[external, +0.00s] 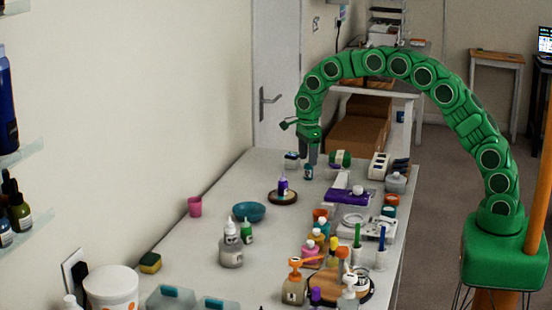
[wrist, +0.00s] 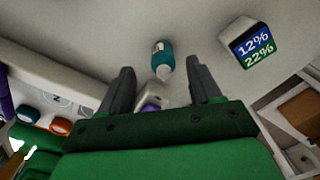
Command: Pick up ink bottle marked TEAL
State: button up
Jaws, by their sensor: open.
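A small bottle with a teal body and a pale tip (wrist: 162,58) shows between my fingertips in the wrist view; its lettering cannot be read. In the external view a small teal bottle (external: 308,173) stands on the far part of the table, just below my gripper (external: 310,157). In the wrist view my gripper (wrist: 160,70) is open, with one dark finger on each side of the bottle's picture. The fingers do not visibly touch it, and the depth between them and the bottle is hard to tell.
A box marked 12% and 22% (wrist: 247,45) stands close by. A green-ended roll (external: 340,158), a purple-capped bottle on a round dark coaster (external: 283,198) and a purple item (external: 348,198) lie nearby. Several bottles crowd the table's near right; its left middle is mostly clear.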

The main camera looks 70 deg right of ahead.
aim_at(309, 168)
jog(key=shift+d+f, duration=0.15)
jog(key=shift+f, duration=1.15)
jog(key=shift+d+f, duration=0.15)
jog(key=shift+f, duration=1.15)
jog(key=c, duration=1.1)
jog(key=shift+r, duration=0.1)
